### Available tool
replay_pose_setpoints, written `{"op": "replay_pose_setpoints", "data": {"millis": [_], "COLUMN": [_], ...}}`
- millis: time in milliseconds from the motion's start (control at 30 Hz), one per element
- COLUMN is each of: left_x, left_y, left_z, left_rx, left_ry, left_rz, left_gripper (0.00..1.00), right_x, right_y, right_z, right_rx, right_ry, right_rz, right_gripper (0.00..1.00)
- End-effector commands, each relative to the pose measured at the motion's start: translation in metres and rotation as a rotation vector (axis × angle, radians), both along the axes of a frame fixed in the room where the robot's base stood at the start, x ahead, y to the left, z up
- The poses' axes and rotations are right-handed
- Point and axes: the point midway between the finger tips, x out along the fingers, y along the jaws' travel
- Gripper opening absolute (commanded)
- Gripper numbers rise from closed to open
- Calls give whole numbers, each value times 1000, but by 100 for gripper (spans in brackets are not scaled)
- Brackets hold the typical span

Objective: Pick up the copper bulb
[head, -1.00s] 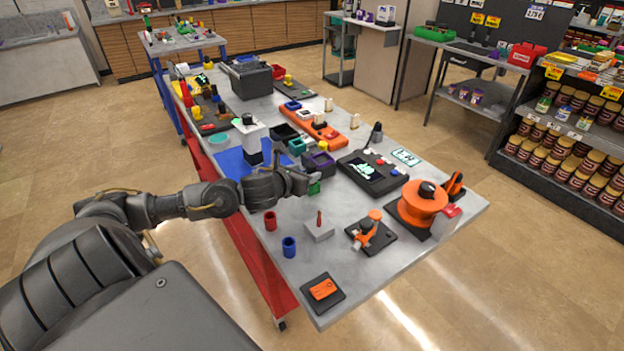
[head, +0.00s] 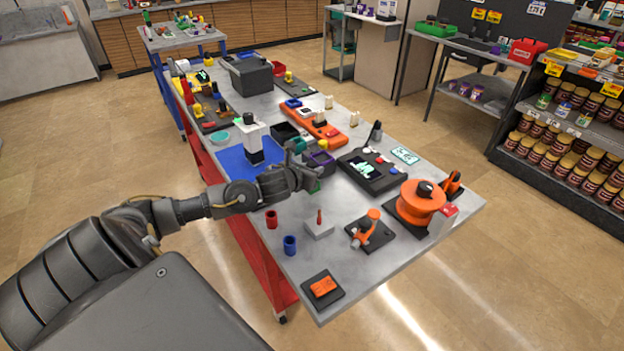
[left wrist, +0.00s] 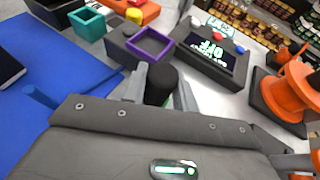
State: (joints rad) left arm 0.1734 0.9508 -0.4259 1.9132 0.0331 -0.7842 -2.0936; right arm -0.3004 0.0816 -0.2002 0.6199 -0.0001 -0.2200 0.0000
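No bulb with a clear copper colour can be made out. A small dark-red upright piece (head: 319,216) stands on a light grey block (head: 319,228) near the table's front; I cannot tell if it is the copper bulb. My left gripper (head: 308,178) is above the table, left of the black display panel and behind that block. In the left wrist view, its two fingers are spread to either side of a black cylinder (left wrist: 160,84) with some green below it. I cannot tell whether they touch it. My right gripper is out of view.
A purple-rimmed box (left wrist: 149,46) and the black display panel (left wrist: 212,52) lie just beyond the gripper. Red (head: 271,219) and blue (head: 290,245) cups stand at the table's near edge. An orange spool (head: 418,203) is at the right. A blue mat (left wrist: 50,90) lies left.

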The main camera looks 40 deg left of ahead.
Motion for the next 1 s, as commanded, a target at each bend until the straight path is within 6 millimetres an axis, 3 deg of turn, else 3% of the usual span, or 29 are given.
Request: {"op": "replay_pose_setpoints", "data": {"millis": [100, 433, 667, 933, 1000], "left_x": [0, 0, 1, -49, -72], "left_y": [0, 0, 0, -1, -2], "left_z": [0, 7, 39, 96, 96], "left_rx": [0, 0, 3, 7, 9], "left_ry": [-1, -1, -4, 1, 6], "left_rz": [0, 0, -2, -5, -7], "left_gripper": [4, 4, 4, 4, 4], "right_x": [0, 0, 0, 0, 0], "right_y": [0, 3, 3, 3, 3], "right_z": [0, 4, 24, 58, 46], "right_rx": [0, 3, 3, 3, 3], "right_ry": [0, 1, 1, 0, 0], "right_rz": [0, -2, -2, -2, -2], "right_gripper": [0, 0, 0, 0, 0]}}
